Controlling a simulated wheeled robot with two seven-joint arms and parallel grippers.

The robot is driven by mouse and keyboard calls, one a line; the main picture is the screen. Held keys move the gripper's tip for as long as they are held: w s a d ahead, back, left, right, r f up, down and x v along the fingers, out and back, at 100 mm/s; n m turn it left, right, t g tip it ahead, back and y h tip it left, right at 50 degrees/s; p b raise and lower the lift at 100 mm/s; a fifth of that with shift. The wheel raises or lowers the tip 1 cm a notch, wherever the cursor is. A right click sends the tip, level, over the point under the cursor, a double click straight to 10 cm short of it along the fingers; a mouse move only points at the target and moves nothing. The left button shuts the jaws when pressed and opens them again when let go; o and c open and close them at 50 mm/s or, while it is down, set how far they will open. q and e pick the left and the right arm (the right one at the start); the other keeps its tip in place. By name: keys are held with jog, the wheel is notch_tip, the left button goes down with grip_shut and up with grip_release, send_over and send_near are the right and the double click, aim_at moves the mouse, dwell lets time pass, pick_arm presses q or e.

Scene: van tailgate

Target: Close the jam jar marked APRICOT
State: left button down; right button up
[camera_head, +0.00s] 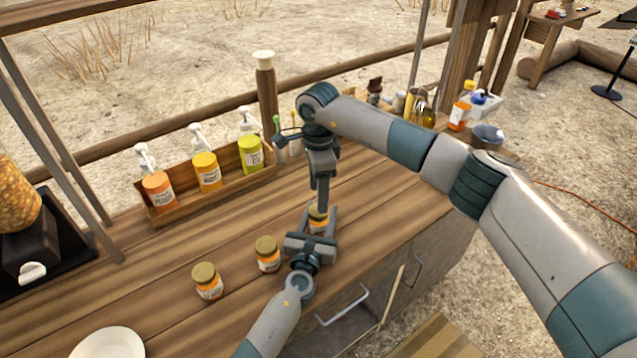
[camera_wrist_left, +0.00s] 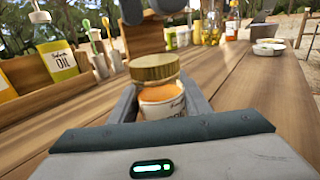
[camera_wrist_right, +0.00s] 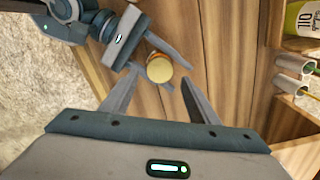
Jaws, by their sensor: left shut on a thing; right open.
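A small jam jar with orange contents and a gold lid (camera_head: 318,212) stands on the wooden counter. My left gripper (camera_head: 319,224) is shut around its body; in the left wrist view the jar (camera_wrist_left: 162,103) sits between the fingers. The gold lid (camera_wrist_left: 153,67) is on top of the jar and looks slightly off to the left; whether it is seated is unclear. Its label is too small and partly hidden to read. My right gripper (camera_wrist_right: 160,84) is open above the jar, pointing down, with the lid (camera_wrist_right: 159,68) showing between its fingertips.
Two similar lidded jars (camera_head: 267,253) (camera_head: 207,281) stand to the left on the counter. A wooden rack (camera_head: 215,190) with several pump bottles lies along the back. A white plate (camera_head: 108,345) is at the front left. Bottles and a bowl (camera_head: 487,136) stand at the far right end.

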jog(key=shift+f, duration=2.45)
jog(key=c, duration=1.1)
jog(key=m, duration=1.1)
jog(key=o, duration=1.3)
jog(key=shift+c, duration=0.2)
jog(key=shift+r, duration=0.15)
notch_tip(320, 180, up, 12)
